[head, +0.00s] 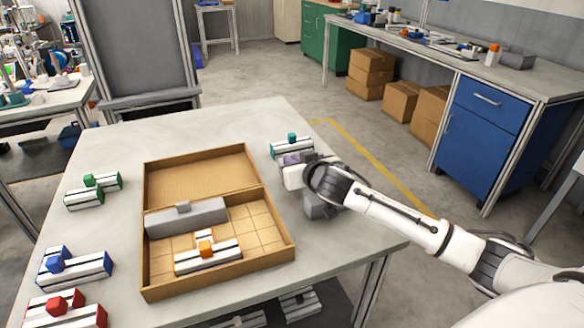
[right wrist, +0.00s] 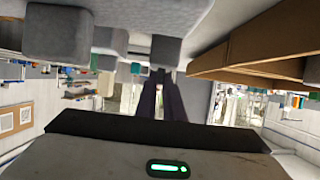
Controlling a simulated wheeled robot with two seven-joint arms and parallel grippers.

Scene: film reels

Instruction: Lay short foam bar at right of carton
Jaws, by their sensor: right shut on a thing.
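The carton (head: 270,228) is an open brown box on the table, with a divider across it. The short foam bar (head: 318,208) is grey and shows to the right of the carton, partly hidden under my right wrist. My right gripper (head: 292,160) is shut on it; the purple fingers also show in the right wrist view (right wrist: 163,98), at a grey knob of the bar (right wrist: 166,51). I cannot tell whether the bar touches the table. A longer grey foam bar (head: 187,217) with a knob lies in the carton. My left gripper is not in view.
An orange-topped rail piece (head: 207,257) lies in the carton. A teal-topped piece (head: 292,146) stands just beyond my right gripper. Green (head: 93,191), blue (head: 75,266) and red (head: 65,308) pieces line the table's left. The table (head: 125,150) is clear behind the carton.

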